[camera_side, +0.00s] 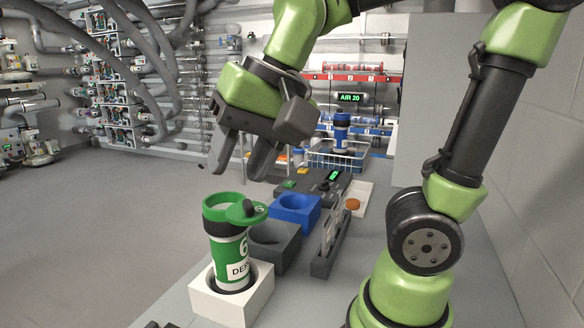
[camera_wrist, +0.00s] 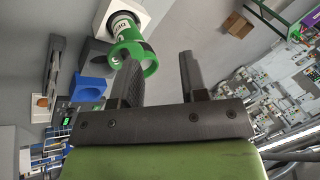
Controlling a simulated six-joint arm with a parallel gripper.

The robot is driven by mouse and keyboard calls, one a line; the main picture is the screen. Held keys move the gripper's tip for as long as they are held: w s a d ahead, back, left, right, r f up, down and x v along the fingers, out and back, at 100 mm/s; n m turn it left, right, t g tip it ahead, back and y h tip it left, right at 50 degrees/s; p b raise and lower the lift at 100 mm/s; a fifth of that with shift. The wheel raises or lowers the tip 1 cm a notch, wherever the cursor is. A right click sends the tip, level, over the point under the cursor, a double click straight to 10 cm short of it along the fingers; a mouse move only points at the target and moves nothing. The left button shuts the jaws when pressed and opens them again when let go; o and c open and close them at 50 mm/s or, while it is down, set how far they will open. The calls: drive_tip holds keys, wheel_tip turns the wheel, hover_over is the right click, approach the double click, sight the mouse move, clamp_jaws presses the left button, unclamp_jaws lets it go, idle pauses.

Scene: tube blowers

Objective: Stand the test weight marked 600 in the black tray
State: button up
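My gripper (camera_side: 241,168) hangs above and behind a green-and-white canister (camera_side: 230,245), its two dark fingers apart with nothing between them. In the wrist view the fingers (camera_wrist: 160,80) are also spread and empty. The canister stands upright in a white square holder (camera_side: 215,303), its green lid (camera_side: 246,211) swung out to the side. The canister also shows in the wrist view (camera_wrist: 127,40). I cannot read a 600 mark on anything, so I cannot pick out the test weight. No black tray can be told for sure.
Behind the canister stand a grey holder (camera_side: 288,240), a blue holder (camera_side: 296,205) and a narrow dark rack (camera_side: 322,266) with thin upright pieces. An orange-brown round piece (camera_side: 352,205) is at a white tray (camera_side: 362,190). A wire basket (camera_side: 340,158) is farther back.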

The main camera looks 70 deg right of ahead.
drive_tip(key=s+d+f+n+t, duration=0.1)
drive_tip(key=s+n+t, duration=0.1)
drive_tip(key=s+n, duration=0.2)
drive_tip(key=shift+s+d+t, duration=0.3)
drive_tip(key=shift+s, duration=0.6)
